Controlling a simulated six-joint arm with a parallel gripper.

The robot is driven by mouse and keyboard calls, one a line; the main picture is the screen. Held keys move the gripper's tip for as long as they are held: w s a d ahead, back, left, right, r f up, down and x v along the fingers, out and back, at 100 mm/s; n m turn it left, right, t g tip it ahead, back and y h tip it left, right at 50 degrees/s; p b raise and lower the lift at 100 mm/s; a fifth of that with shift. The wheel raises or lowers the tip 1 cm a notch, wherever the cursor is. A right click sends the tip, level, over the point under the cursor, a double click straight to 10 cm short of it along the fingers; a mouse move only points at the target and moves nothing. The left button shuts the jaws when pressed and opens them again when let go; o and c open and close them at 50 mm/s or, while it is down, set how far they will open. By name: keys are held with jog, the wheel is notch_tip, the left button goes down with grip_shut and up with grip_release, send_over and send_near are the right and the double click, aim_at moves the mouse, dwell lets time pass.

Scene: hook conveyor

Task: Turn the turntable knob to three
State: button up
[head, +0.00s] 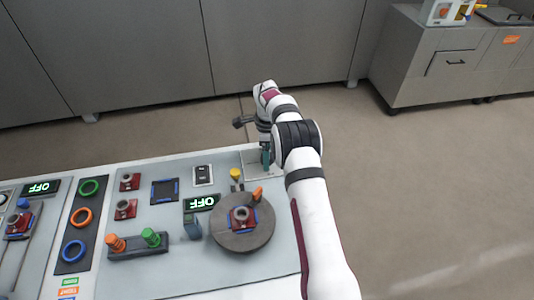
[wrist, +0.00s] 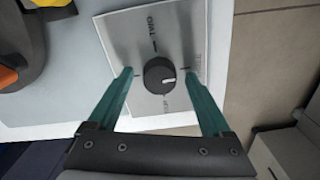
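The black round knob (wrist: 159,75) sits on a light grey plate (wrist: 125,45) in the wrist view. A small white mark on the knob lies toward its right side. The plate has printed words around the knob; the one at the top reads like TWO, and the others are hard to read. My gripper (wrist: 159,73) is open, its teal fingers on either side of the knob with visible gaps. In the head view my gripper (head: 266,157) points down over the plate (head: 251,158) at the panel's far right, and the knob is hidden there.
A grey turntable disc (head: 242,238) with a red part and an orange peg stands close by on the panel. A yellow-topped peg (head: 235,174) and an OFF display (head: 201,203) are to the left. The panel's edge and open floor (head: 410,190) lie to the right.

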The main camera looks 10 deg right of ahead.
jog(key=shift+r, duration=0.1)
notch_tip(320, 180, up, 16)
jog(key=shift+f, duration=0.2)
jog(key=shift+r, duration=0.1)
dwell(0.3)
jog(key=s+a+r+n, duration=0.1)
jog(key=s+r+n, duration=0.25)
jog(key=s, duration=0.35)
jog(key=s+a+r+n+y, duration=0.1)
jog(key=s+r+n, duration=0.1)
jog(key=s+r, duration=0.3)
jog(key=s+a+r+n, duration=0.1)
jog(key=s+r+n, duration=0.15)
jog(key=s, duration=0.55)
jog(key=s+a+f+n, duration=0.1)
jog(key=s+f+n, duration=0.2)
jog(key=s, duration=0.8)
jog(key=s+a+f+n, duration=0.1)
jog(key=s+f+n, duration=0.3)
jog(key=s, duration=0.7)
jog(key=shift+a+y, duration=0.25)
jog(key=shift+y, duration=0.15)
